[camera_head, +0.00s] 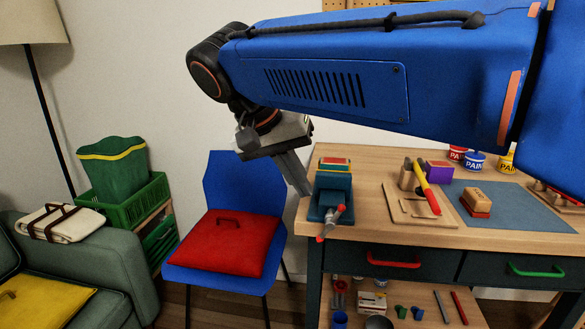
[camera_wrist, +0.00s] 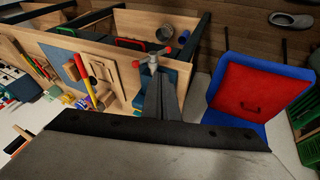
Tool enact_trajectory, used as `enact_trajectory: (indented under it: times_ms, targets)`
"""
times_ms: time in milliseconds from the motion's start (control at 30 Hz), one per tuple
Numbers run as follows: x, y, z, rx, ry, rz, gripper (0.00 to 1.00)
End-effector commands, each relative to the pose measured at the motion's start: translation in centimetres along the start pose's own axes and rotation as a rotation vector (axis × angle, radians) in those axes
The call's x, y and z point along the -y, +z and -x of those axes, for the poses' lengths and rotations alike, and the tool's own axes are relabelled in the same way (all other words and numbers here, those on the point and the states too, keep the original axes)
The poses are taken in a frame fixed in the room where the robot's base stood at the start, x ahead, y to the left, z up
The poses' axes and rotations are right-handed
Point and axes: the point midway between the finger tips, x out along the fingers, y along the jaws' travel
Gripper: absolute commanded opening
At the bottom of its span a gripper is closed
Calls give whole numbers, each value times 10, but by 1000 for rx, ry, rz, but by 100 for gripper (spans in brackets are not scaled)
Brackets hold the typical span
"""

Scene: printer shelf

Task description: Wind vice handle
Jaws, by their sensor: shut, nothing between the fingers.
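The teal vice (camera_head: 325,190) is mounted at the left front corner of the wooden workbench (camera_head: 370,180). Its handle (camera_head: 331,223), a grey bar with red ends, points out from the front and lies slanted. My gripper (camera_head: 304,189) hangs from above at the vice's left side, its fingers pointing down and right, shut and empty. In the wrist view the shut fingers (camera_wrist: 156,80) reach toward the handle (camera_wrist: 153,60), which shows just beyond their tips. The fingers hide part of the vice (camera_wrist: 178,75). I cannot tell whether they touch it.
A blue chair with a red cushion (camera_head: 230,242) stands left of the bench. A wooden tray (camera_head: 420,210) with tools and a blue mat (camera_head: 520,205) lie right of the vice. Drawers with red (camera_head: 394,261) and green (camera_head: 536,270) handles are below. Open air lies in front.

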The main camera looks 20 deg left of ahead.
Motion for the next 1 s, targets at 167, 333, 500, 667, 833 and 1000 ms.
enact_trajectory:
  times_ms: [167, 333, 500, 667, 833, 1000]
  targets:
    - [-1, 0, -31, 1, 1, -1, 0]
    - [-19, 4, -46, 0, 0, -2, 0]
    - [-26, 6, -54, 0, 0, 0, 0]
    - [-28, 6, -56, 0, 0, 0, 0]
    - [-28, 6, -56, -1, 0, 0, 0]
    - [-28, 6, -56, 0, -5, -2, 0]
